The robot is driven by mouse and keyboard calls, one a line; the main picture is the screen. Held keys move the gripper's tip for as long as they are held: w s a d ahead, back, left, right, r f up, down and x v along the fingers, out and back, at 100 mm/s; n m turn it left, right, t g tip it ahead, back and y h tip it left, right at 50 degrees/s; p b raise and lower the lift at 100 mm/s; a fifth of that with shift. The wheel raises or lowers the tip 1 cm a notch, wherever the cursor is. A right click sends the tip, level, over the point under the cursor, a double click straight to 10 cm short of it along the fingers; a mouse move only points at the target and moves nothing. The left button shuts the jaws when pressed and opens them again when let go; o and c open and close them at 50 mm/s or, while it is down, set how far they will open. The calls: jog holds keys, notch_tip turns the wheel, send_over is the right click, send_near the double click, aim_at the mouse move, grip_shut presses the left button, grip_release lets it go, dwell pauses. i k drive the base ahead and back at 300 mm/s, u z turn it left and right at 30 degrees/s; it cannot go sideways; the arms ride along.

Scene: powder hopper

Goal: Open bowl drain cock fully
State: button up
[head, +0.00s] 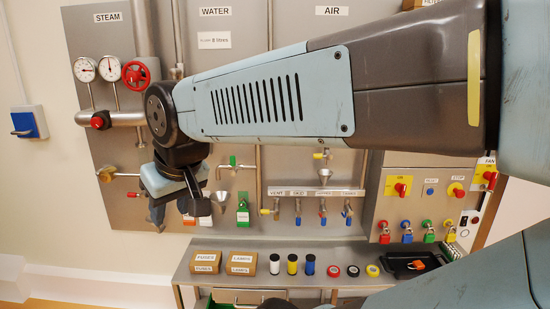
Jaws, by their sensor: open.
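No part is readably marked as the bowl drain cock. Under the AIR sign (332,11), a small cock with a yellow handle (319,156) sits above a metal funnel (325,174), and my arm hides the pipework above it. Below is a labelled row (316,191) of small cocks, one with a yellow handle (265,212) at its left end and others with red and blue parts. My gripper (178,211) is open with nothing seen in it. It points down in front of the left part of the panel, left of these cocks and apart from them in the picture.
A red handwheel (136,75) and gauges are upper left. A green tag (242,216) hangs right of my gripper. Below, a grey shelf (240,278) holds boxes, bottles and tape rolls. A control panel with padlocks (407,238) is at right. My arm crosses the upper view.

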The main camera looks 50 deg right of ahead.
aim_at(328, 155)
jog(key=u, duration=1)
jog(key=i, duration=0.1)
jog(key=z, duration=2.8)
jog(key=k, duration=0.95)
jog(key=z, duration=0.15)
jog(key=i, duration=0.95)
jog(key=u, duration=0.1)
